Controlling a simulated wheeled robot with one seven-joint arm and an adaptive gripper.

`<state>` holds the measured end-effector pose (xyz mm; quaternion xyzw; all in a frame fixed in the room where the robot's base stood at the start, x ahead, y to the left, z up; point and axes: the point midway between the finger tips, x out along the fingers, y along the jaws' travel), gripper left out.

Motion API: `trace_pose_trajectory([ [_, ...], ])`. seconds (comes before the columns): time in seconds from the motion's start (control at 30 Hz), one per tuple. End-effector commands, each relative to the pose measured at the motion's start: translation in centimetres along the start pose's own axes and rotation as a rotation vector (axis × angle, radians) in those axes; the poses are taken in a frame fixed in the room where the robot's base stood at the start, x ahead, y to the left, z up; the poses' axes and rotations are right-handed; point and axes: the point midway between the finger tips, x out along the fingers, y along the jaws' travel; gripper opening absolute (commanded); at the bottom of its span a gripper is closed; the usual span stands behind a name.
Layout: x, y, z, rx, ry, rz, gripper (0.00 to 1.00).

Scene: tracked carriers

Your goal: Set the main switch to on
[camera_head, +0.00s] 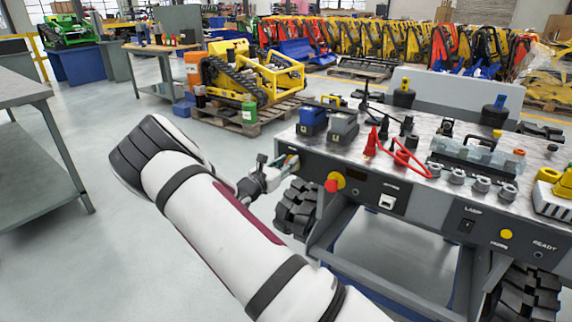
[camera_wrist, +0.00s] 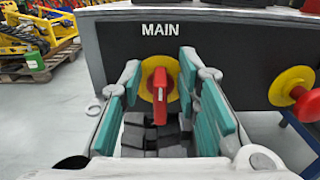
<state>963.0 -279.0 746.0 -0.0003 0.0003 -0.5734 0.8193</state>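The main switch is a red handle (camera_wrist: 160,96) on a round yellow plate (camera_wrist: 158,70), under the word MAIN on the dark front panel in the wrist view. The handle stands about upright. My gripper (camera_wrist: 160,80) is open, with one teal-padded finger on each side of the handle. Gaps show between the pads and the handle, and I see no contact.
A red emergency knob (camera_head: 334,182) on a yellow ring sits on the panel just right of the switch; it also shows in the wrist view (camera_wrist: 300,92). The workbench top (camera_head: 410,170) holds batteries, red cables and a clear box. Black tracks show below. Open floor lies left.

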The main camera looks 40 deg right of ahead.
Motion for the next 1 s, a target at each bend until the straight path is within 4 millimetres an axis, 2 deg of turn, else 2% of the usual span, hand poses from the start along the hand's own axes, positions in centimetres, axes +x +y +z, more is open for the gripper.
trace_pose_trajectory([
  [0.13,-0.01,-0.01,0.01,0.000,0.000,0.000,0.30],
  [0.27,-0.01,-0.01,0.01,0.000,0.000,0.000,0.01],
  [0.67,-0.03,-0.07,0.02,0.025,0.000,-0.001,0.00],
  [1.0,-0.01,-0.50,0.04,0.217,0.000,-0.001,0.00],
])
